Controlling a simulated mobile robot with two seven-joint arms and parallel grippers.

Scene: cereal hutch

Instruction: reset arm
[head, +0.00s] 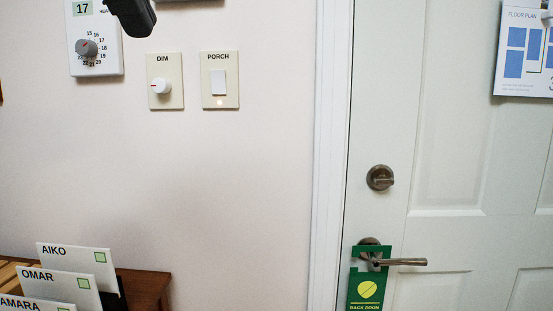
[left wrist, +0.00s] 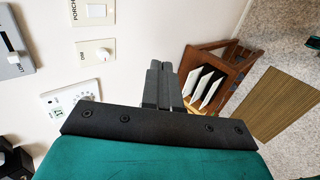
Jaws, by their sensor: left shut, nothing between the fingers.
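My left gripper (head: 134,18) shows as a dark shape at the top of the head view, in front of the wall and just right of the thermostat (head: 94,40). In the left wrist view my left gripper (left wrist: 160,68) has its two dark fingers together, with nothing held between them. The fingers point away from me, with a wooden stand (left wrist: 215,62) of cards beyond them to the right. My right gripper is in neither view.
The wall has a DIM knob (head: 161,86) and a PORCH switch (head: 219,82) with a lit lamp. Name cards (head: 80,263) stand on wood at lower left. A white door (head: 450,180) has a lever handle (head: 405,262) with a green hanger (head: 365,285). A striped mat (left wrist: 268,105) lies on the floor.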

